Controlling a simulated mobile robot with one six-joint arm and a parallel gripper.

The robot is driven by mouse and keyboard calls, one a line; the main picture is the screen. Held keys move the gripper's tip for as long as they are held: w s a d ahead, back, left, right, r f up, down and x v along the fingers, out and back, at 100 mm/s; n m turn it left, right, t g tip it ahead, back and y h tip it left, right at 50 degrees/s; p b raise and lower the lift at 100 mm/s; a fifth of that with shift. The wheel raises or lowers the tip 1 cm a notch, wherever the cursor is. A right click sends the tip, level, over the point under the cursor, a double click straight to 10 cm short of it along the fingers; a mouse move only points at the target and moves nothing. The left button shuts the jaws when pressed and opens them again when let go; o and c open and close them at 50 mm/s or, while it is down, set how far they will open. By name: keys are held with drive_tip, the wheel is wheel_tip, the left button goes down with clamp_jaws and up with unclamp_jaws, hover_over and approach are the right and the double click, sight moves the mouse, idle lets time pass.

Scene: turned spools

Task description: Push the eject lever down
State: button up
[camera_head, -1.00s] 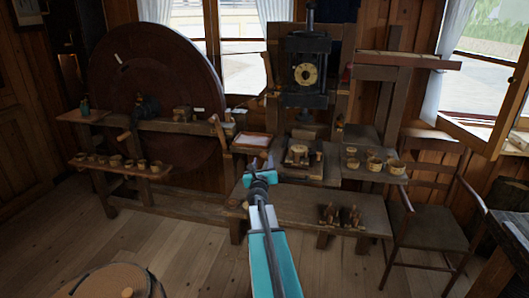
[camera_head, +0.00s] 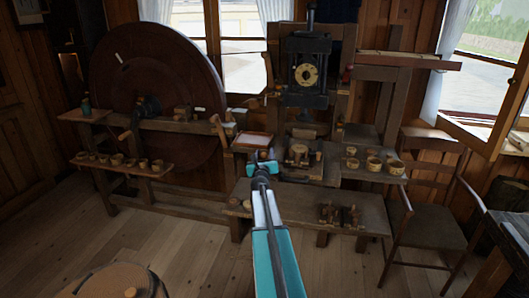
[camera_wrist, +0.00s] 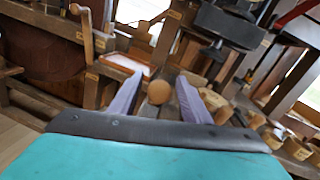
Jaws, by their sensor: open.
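My gripper (camera_head: 263,160) is in the middle of the head view, in front of the bench below the dark press. In the wrist view its two pale fingers (camera_wrist: 159,100) are apart with nothing gripped. A round wooden knob (camera_wrist: 158,92) shows between and beyond them, above a dark bar; contact cannot be told. An upright wooden lever (camera_head: 217,128) stands left of the pale tray and also shows in the wrist view (camera_wrist: 85,30). No label is readable, so I cannot tell which of these is the eject lever.
The dark press (camera_head: 306,72) stands behind the bench. A pale-topped tray (camera_head: 252,140) lies left of a turned wooden piece (camera_head: 299,150). Small wooden cups (camera_head: 373,164) stand on the right shelf. A large wheel (camera_head: 155,80) is at left, a chair (camera_head: 430,205) at right.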

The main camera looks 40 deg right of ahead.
drive_tip(key=shift+x, duration=0.95)
clamp_jaws()
drive_tip(key=shift+a, duration=0.3)
drive_tip(key=shift+d, duration=0.3)
